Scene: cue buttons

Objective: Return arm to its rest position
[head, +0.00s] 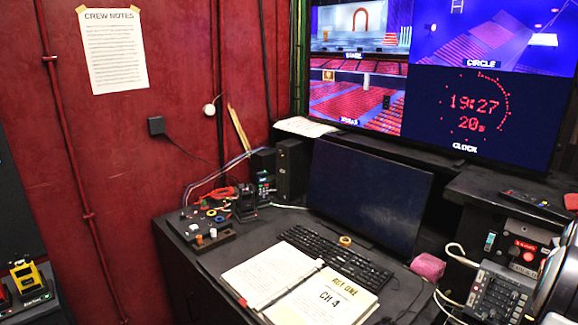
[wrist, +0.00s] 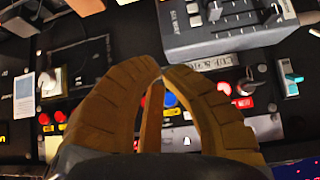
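My gripper (wrist: 160,72) shows in the wrist view with its two brown, ribbed fingers curving in until the tips meet. Nothing shows between the tips. The fingers are above a black control panel (wrist: 100,75), and a blue button (wrist: 170,99) shows just beyond and between them. I cannot tell how far the fingertips are from the panel. My gripper does not show in the head view.
The panel has red buttons (wrist: 224,87) and a teal switch (wrist: 291,88). A grey console (wrist: 225,30) stands beside it. In the head view, a desk holds a monitor (head: 368,190), a keyboard (head: 335,257) and an open binder (head: 265,272). A phone console (head: 497,292) is at the right.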

